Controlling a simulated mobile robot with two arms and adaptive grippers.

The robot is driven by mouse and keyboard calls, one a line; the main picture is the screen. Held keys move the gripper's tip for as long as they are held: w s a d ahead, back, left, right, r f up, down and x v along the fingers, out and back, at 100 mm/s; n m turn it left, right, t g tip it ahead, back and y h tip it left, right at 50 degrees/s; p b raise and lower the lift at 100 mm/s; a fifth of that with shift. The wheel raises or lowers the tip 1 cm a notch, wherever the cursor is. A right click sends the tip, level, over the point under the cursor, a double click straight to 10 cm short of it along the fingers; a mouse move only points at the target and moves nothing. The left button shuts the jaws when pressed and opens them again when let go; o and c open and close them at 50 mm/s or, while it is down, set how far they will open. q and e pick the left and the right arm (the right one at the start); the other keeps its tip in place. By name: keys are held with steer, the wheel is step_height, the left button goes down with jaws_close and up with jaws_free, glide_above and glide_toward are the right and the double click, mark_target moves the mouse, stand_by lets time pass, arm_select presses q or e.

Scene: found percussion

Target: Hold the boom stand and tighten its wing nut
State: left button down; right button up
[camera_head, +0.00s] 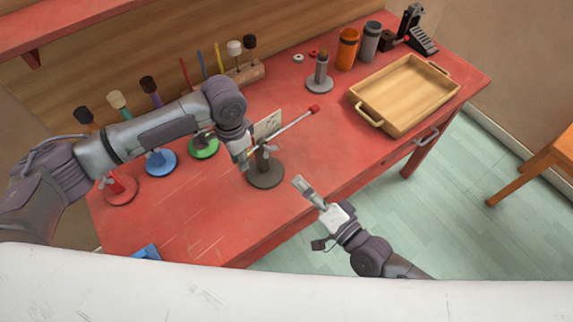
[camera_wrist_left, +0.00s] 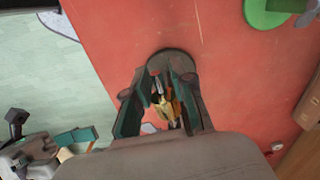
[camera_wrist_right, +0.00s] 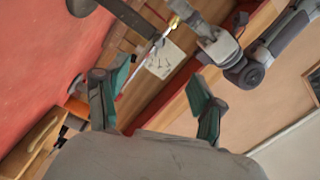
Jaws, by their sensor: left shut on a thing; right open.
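The boom stand has a dark round base (camera_head: 266,178) on the red table and a thin boom rod with a red tip (camera_head: 314,109) slanting up to the right. My left gripper (camera_head: 246,158) is shut on the boom stand's upright. In the left wrist view its fingers (camera_wrist_left: 163,100) close around the upright, above the base. A brass-coloured part, probably the wing nut (camera_wrist_left: 169,108), shows between them; it seems to show in the right wrist view too (camera_wrist_right: 173,22). My right gripper (camera_head: 304,188) is open and empty, in front and to the right of the stand, apart from it.
A pale card (camera_head: 268,125) stands behind the boom stand. Green (camera_head: 204,147), blue (camera_head: 161,162) and red (camera_head: 121,189) round-based stands are to the left. A wooden tray (camera_head: 402,119) and an orange can (camera_head: 347,50) are to the right. The table's front edge lies near my right gripper.

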mark_target(268, 150)
steer(key=w+a+n, duration=0.8)
steer(key=n, duration=0.9)
steer(key=shift+w, duration=0.35)
steer(key=shift+a, duration=0.1)
steer(key=shift+c, duration=0.2)
